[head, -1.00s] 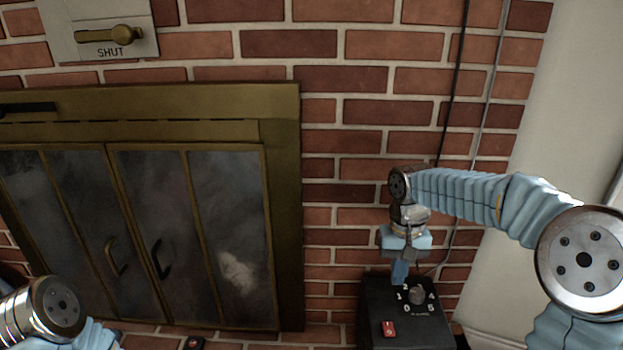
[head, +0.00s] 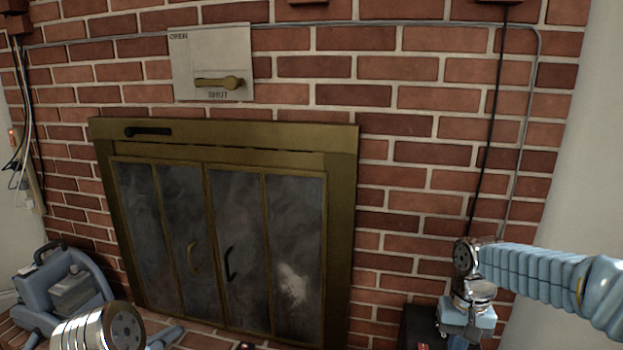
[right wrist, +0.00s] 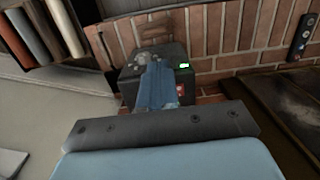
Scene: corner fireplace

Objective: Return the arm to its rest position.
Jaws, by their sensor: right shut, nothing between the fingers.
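My right gripper comes in from the right in the head view, its blue wrist body (head: 467,318) low at the right and its fingertips cut off by the bottom edge. In the right wrist view its blue fingers (right wrist: 158,85) are together and empty, pointing at a dark control box (right wrist: 183,58) and overlapping its front in the picture. I cannot tell whether they touch it. In the head view the box (head: 412,328) is partly hidden behind the gripper. My left arm's silver joint shows at bottom left; its gripper is out of view.
A brass-framed fireplace (head: 340,200) with shut glass doors (head: 235,245) fills the centre. A damper plate (head: 208,50) with a brass lever (head: 220,83) is above it. A blue-grey vacuum-like machine (head: 65,280) stands at left. Books (right wrist: 40,30) show in the right wrist view.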

